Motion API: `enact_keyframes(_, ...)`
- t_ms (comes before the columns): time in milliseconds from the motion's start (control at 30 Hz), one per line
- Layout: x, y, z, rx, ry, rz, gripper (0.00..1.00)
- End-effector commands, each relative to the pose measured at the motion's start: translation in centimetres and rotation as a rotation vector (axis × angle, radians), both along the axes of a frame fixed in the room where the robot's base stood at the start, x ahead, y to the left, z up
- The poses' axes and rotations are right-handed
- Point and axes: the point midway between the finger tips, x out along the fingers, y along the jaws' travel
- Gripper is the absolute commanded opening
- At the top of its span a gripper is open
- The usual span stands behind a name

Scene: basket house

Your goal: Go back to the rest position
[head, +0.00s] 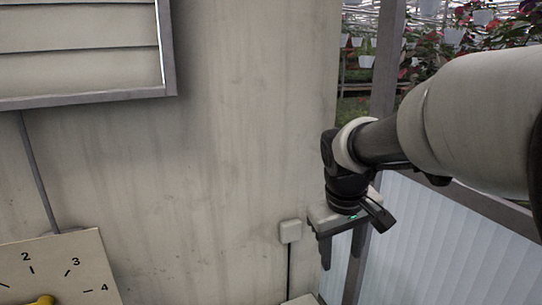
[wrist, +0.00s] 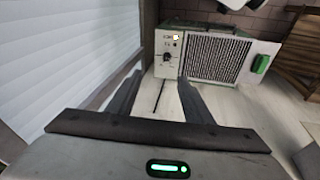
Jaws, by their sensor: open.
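My gripper (head: 341,250) is at the right of the head view, at the end of my arm, which reaches in from the right edge. It points downward in front of the corner where the pale wall meets the window frame. In the wrist view my gripper (wrist: 160,92) shows two dark fingers set well apart. Nothing is between them but the pale floor and a thin dark line behind. The gripper is open and empty.
The stained wall (head: 230,120) carries a louvred vent (head: 80,45), a dial panel (head: 65,265) with a yellow knob and a small box (head: 290,232). A ribbed panel (head: 430,250) stands right. The wrist view shows a grilled unit (wrist: 212,57) with a green-handled flap.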

Motion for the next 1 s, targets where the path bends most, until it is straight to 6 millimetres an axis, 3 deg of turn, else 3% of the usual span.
enact_keyframes(33,-2.1,0.0,2.6,0.009,-0.038,-0.031,0.46)
enact_keyframes(133,-5.9,0.0,5.3,0.043,-0.101,-0.092,0.46)
enact_keyframes(300,-11.7,0.1,7.9,0.125,-0.195,-0.187,0.46)
enact_keyframes(400,-14.0,0.3,8.4,0.171,-0.234,-0.222,0.46)
enact_keyframes(600,-16.0,0.5,8.4,0.219,-0.266,-0.256,0.46)
enact_keyframes(1000,-16.1,0.5,8.3,0.22,-0.266,-0.257,0.46)
